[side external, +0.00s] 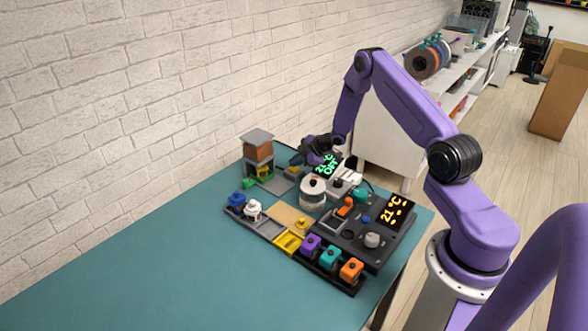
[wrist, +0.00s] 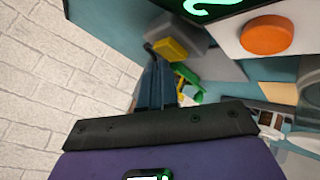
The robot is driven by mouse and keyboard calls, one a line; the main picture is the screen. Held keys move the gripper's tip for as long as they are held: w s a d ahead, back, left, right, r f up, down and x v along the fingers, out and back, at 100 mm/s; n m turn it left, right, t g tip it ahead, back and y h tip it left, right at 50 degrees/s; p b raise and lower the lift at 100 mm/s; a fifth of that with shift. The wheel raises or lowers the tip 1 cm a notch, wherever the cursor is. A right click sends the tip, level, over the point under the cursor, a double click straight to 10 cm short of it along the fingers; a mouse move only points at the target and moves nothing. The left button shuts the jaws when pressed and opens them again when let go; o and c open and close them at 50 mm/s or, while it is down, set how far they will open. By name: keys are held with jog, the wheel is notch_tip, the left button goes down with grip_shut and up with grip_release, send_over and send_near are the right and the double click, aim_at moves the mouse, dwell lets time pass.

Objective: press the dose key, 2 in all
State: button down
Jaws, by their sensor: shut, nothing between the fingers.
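A small dispenser with a grey roof and brown block (side external: 258,151) stands at the table's back edge in the side view. A yellow part (side external: 264,171) and a green part (side external: 250,183) show low on it. In the wrist view a yellow block on grey (wrist: 171,49) and a green part (wrist: 190,70) lie just beyond my fingers. I cannot tell for certain which part is the dose key. My gripper (side external: 299,159) is right of the dispenser, low over the table; its dark fingers (wrist: 154,62) are together and empty. Contact with the yellow block cannot be told.
A white unit with an orange round knob (wrist: 267,35) is close beside my fingers. A jar (side external: 312,194), a black control panel (side external: 347,240) and a row of coloured blocks (side external: 330,258) stand in front. The brick wall is behind; the teal table's left is clear.

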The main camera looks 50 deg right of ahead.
aim_at(296, 169)
jog(key=shift+f, duration=0.5)
dwell(1.0)
jog(key=shift+r, duration=0.9)
jog(key=shift+r, duration=2.55)
